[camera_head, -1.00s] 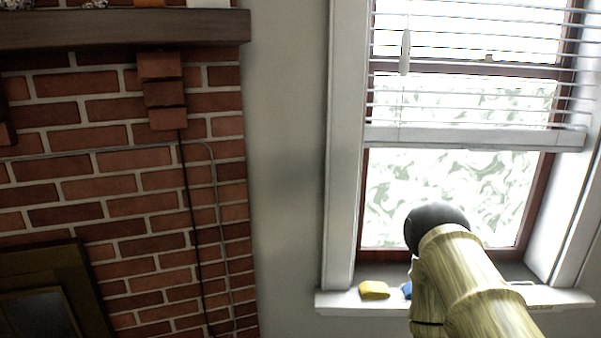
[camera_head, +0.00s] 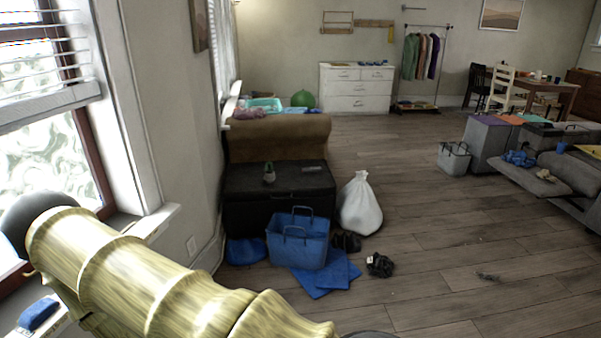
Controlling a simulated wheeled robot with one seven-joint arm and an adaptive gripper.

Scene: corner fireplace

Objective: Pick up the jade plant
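My gripper is not in view.
A blue basket (camera_head: 297,240), blue cloths (camera_head: 325,274), a white bag (camera_head: 359,205) and dark shoes (camera_head: 380,265) lie before the chest. A brown sofa (camera_head: 277,137) stands behind it. Grey sofa (camera_head: 560,180) at right. Wooden floor (camera_head: 450,240) is mostly clear.

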